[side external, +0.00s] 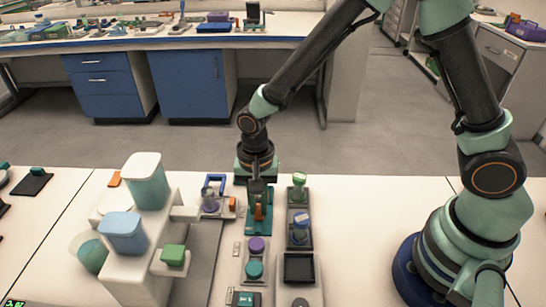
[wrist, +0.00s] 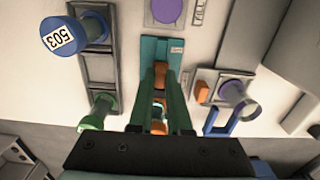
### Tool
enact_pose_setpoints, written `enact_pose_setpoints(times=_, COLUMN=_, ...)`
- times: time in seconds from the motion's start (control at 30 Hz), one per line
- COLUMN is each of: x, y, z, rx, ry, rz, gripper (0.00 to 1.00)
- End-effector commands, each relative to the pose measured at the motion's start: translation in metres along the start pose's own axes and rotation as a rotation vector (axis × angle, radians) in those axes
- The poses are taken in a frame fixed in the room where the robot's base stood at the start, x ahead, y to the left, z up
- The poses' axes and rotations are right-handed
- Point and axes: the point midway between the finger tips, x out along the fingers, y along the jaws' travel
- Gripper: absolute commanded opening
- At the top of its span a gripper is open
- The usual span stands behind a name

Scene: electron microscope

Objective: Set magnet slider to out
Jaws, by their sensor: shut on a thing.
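A teal fixture (side external: 266,224) stands on the white bench, and its flat teal plate (wrist: 160,47) shows in the wrist view. An orange piece (side external: 260,211) sits on this fixture and appears to be the magnet slider. My gripper (side external: 258,187) points down onto the fixture from above. In the wrist view its two fingers (wrist: 161,78) are shut around the orange slider piece (wrist: 159,76). The fingers and gripper body hide much of the fixture, so the slider's exact position along it cannot be told.
A blue-capped vial labelled 503 (wrist: 73,36) and a green-capped vial (wrist: 93,119) stand in a dark rack close on one side. A purple-topped vial (wrist: 232,91) and a blue frame (wrist: 219,122) stand on the other.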

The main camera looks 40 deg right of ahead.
Motion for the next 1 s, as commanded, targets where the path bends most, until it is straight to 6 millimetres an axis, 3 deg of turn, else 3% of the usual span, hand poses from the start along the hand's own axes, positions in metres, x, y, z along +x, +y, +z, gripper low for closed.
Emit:
enact_pose_setpoints(times=0.27, x=-0.001, y=0.0, z=0.007, rx=-0.002, ry=0.0, rz=0.0, gripper=0.0)
enact_pose_setpoints(times=0.3, x=-0.001, y=0.0, z=0.007, rx=-0.003, ry=0.0, rz=0.0, gripper=0.2)
enact_pose_setpoints(times=0.37, x=-0.001, y=0.0, z=0.007, rx=-0.003, ry=0.0, rz=0.0, gripper=0.43)
enact_pose_setpoints(times=0.4, x=-0.001, y=0.0, z=0.007, rx=-0.002, ry=0.0, rz=0.0, gripper=0.46)
enact_pose_setpoints(times=0.77, x=-0.004, y=-0.001, z=0.006, rx=0.0, ry=0.001, rz=-0.002, gripper=0.46)
enact_pose_setpoints(times=1.0, x=-0.039, y=-0.002, z=0.006, rx=0.0, ry=0.003, rz=-0.008, gripper=0.46)
